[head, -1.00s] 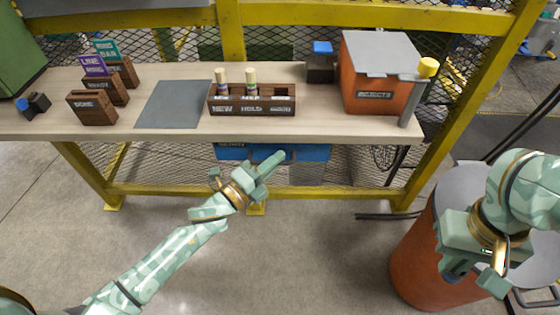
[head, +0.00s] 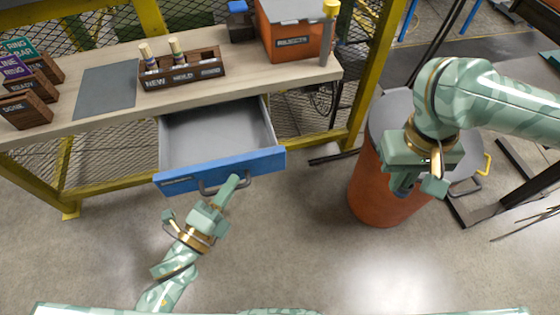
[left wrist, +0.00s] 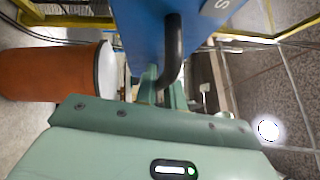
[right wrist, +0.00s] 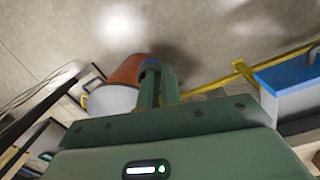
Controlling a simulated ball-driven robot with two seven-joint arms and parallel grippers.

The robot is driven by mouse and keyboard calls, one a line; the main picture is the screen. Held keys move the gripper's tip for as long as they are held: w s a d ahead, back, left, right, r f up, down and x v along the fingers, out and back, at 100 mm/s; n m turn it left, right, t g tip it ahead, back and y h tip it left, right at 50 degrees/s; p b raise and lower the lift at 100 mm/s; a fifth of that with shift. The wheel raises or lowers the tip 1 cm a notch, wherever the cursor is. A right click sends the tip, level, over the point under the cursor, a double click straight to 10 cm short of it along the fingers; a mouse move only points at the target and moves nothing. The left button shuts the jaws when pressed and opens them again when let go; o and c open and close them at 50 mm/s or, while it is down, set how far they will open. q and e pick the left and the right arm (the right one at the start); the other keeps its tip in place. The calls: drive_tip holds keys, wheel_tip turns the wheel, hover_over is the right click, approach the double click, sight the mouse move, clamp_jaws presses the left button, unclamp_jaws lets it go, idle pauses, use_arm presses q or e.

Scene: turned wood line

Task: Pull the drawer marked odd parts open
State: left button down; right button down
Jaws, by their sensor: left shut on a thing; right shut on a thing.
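The blue-fronted drawer (head: 220,170) hangs under the bench and stands well open. Its grey inside looks empty. The small label on its front is too small to read. My left gripper (head: 223,192) is shut on the drawer's dark bar handle (head: 208,188); the left wrist view also shows the handle (left wrist: 174,50) between the fingers. My right gripper (head: 418,184) is away to the right, above the orange drum. It is shut on a small dark blue piece (right wrist: 150,66), mostly hidden by the fingers.
The orange drum (head: 375,190) with a grey top stands right of the drawer. On the bench (head: 110,65) are a rack (head: 185,70) with two turned pieces, a grey mat (head: 106,90), wooden label boxes (head: 25,110) and an orange rejects box (head: 290,38). Floor before the drawer is clear.

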use_arm(q)
drive_tip(key=shift+s+d+f, duration=0.1)
drive_tip(key=shift+s, duration=0.2)
drive_tip(key=c, duration=1.5)
unclamp_jaws()
use_arm(e)
drive_tip(key=shift+r+p, duration=0.4)
drive_tip(key=shift+r, duration=0.15)
use_arm(q)
drive_tip(key=v, duration=1.2)
